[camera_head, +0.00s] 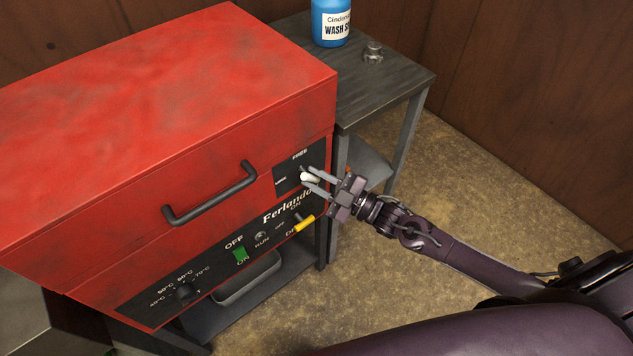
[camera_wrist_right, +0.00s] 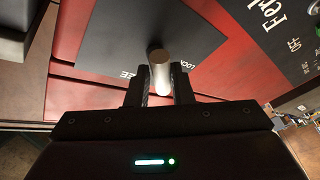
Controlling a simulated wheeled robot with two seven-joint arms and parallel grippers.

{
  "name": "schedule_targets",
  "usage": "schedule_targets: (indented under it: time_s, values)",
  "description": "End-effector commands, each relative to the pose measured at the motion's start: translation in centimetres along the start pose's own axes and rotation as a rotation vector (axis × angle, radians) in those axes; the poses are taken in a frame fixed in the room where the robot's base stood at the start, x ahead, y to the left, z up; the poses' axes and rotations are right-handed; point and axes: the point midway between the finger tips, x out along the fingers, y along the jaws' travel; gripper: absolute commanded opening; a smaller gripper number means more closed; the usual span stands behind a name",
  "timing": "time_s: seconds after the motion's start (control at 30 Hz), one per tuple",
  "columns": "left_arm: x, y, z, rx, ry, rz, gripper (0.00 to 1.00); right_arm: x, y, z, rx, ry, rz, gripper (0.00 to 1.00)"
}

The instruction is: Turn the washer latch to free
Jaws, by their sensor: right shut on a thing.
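The red washer (camera_head: 150,95) fills the left of the head view. Its latch, a pale rounded handle (camera_head: 310,177), stands out from a black plate (camera_head: 288,181) on the washer's front, at the right. The plate has lettering above and to the left of the latch; the upper word looks like FREE. My right gripper (camera_head: 315,180) has its fingers on either side of the latch and is shut on it. In the right wrist view the pale latch (camera_wrist_right: 160,75) sits between the two dark fingers, with LOCK and part of FREE on the plate. My left gripper is not in view.
A black lid handle (camera_head: 210,194), a green switch (camera_head: 240,254), a yellow lever (camera_head: 305,223) and a dial (camera_head: 186,292) are on the washer's front. A grey side table (camera_head: 395,77) holds a blue bottle (camera_head: 331,22) and a metal cap (camera_head: 373,52). Floor at right is clear.

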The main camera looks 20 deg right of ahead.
Motion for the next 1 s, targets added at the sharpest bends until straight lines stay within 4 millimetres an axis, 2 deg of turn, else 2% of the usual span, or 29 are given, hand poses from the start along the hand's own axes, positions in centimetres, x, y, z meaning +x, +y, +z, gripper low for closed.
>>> schedule_targets:
  time_s: [0.5,1.0]
  values:
    - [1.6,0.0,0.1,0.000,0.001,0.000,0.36,-0.1,-0.5,0.2,0.431,0.090,0.178,0.00]
    - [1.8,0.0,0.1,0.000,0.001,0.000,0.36,0.0,-0.6,0.2,0.652,0.138,0.268,0.00]
